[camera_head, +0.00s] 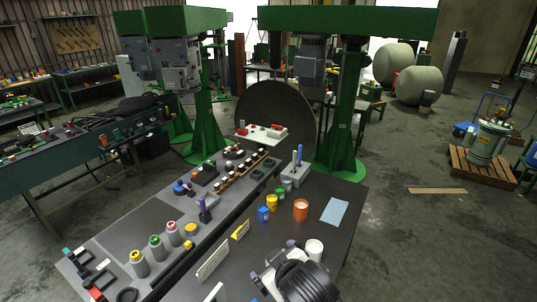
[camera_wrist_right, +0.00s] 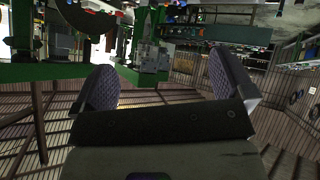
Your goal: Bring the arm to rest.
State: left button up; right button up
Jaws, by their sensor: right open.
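My right arm (camera_head: 305,282) shows at the bottom of the head view, over the near part of the dark bench, with a black ribbed section. Its gripper is partly cut off and hard to make out there. In the right wrist view my right gripper (camera_wrist_right: 165,85) is open, with its two purple-grey textured pads wide apart at left and right. Nothing is between the pads; only the distant workshop shows past them. My left arm and gripper are not in view.
The bench (camera_head: 345,195) holds an orange cup (camera_head: 301,210), a white cup (camera_head: 314,249), a blue sheet (camera_head: 335,211) and small colored pots close to my right arm. A grey tray section (camera_head: 130,228) with bottles lies left. Green machine columns (camera_head: 343,130) stand behind.

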jog(key=s+d+f+m+h+p, duration=0.1)
jog(key=s+d+f+m+p, duration=0.15)
jog(key=s+d, duration=0.5)
jog(key=s+d+f+m+h+p, duration=0.1)
jog(key=s+d+f+m, duration=0.15)
jog(key=s+d, duration=0.45)
jog(key=s+d+f+m+g+p, duration=0.1)
jog(key=s+d+f+g, duration=0.1)
jog(key=s+f, duration=0.4)
jog(key=s+d+f+g+h+p, duration=0.1)
jog(key=s+f, duration=0.5)
jog(key=s, duration=0.7)
jog(key=d+g+p, duration=0.1)
jog(key=d+g, duration=0.1)
jog(key=g, duration=0.1)
jog(key=shift+s+d+f+m, duration=0.2)
jog(key=shift+s+f+m, duration=0.1)
jog(key=shift+s+m, duration=0.1)
